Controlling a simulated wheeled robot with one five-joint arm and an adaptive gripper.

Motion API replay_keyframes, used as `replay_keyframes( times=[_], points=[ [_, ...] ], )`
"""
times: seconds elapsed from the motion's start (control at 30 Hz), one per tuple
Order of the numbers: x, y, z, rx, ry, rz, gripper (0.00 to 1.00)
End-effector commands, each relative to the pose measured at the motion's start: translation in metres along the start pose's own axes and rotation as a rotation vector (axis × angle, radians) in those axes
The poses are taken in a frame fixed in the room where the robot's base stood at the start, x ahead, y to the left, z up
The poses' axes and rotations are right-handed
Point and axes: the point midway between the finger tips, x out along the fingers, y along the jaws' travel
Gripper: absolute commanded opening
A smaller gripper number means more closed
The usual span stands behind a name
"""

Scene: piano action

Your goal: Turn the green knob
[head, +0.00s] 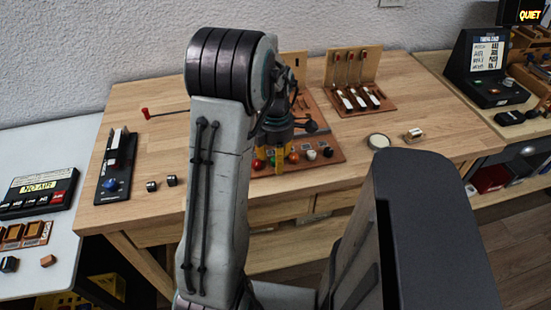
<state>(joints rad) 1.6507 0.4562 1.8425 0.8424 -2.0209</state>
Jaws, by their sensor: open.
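The green knob (272,162) is a small spot of green in a row of coloured knobs on a brown wooden board (322,164). It sits between a red knob (257,165) on its left and an orange knob (293,158) on its right. My gripper (271,158) points down over the left part of this row, with its yellow fingertips open around or just in front of the green knob. The gripper and fingers hide most of the knob. I cannot tell whether the fingers touch it.
A white knob (311,155) and a black knob (328,152) continue the row to the right. A piano-action model (360,98) stands behind. A black device with a blue knob (111,185) lies at left. A round pale disc (379,141) is at right.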

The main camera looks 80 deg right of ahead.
Motion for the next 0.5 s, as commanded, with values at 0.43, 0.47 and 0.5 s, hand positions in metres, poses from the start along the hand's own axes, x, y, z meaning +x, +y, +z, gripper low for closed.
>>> replay_keyframes(
  times=[0.43,0.47,0.5],
  points=[
    [0.0025,-0.0001,-0.0001,0.000,0.000,-0.001,0.44],
    [0.0025,-0.0001,0.0000,0.001,0.000,0.000,0.41],
    [0.0025,-0.0001,0.0000,0.001,0.000,0.000,0.38]
  ],
)
